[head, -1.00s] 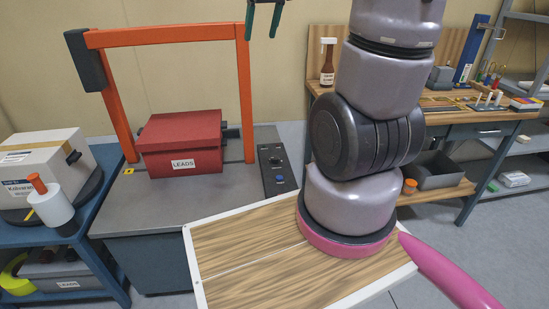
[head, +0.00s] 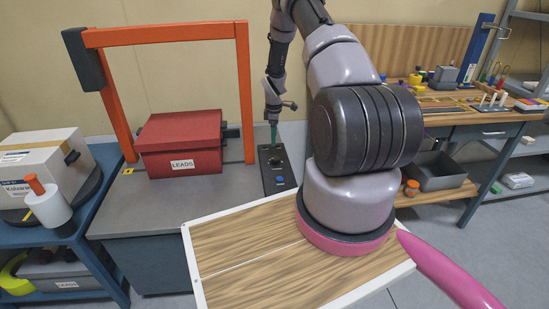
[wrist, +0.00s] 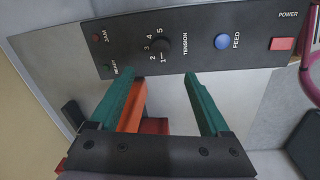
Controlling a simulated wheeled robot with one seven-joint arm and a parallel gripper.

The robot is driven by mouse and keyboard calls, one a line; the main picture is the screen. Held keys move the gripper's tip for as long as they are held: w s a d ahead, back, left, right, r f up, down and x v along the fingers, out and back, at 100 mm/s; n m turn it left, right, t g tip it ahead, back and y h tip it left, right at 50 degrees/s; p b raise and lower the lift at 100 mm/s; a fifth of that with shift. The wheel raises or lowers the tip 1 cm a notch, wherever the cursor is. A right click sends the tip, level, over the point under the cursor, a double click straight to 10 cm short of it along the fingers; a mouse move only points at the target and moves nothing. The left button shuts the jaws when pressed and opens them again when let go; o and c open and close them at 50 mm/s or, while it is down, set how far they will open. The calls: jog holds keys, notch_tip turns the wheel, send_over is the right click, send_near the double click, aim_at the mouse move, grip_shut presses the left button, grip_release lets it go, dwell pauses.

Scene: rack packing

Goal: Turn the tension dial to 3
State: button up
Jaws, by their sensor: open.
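The black control panel (head: 268,187) lies on the grey machine table, right of the orange frame. In the wrist view the panel (wrist: 122,45) fills the upper part. Its round black tension dial (wrist: 161,46) is ringed by the numbers 1 to 5, with TENSION printed beside it. A short white line shows by the 1; I cannot tell for certain which number the dial points to. My gripper (wrist: 158,76) is open and empty, its green fingers spread just below the dial in the picture and apart from it. In the head view my gripper (head: 273,133) hangs over the panel's far end.
The panel also carries a blue FEED button (wrist: 222,41), a red POWER switch (wrist: 282,44) and small JAM and READY lamps. A red LEADS box (head: 180,145) stands under the orange frame (head: 245,95), left of the panel. A workbench (head: 455,118) stands at the right.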

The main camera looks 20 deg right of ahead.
aim_at(275, 158)
jog(key=f, duration=1.1)
jog(key=shift+w+d+f, duration=0.2)
jog(key=shift+f, duration=0.15)
grip_shut()
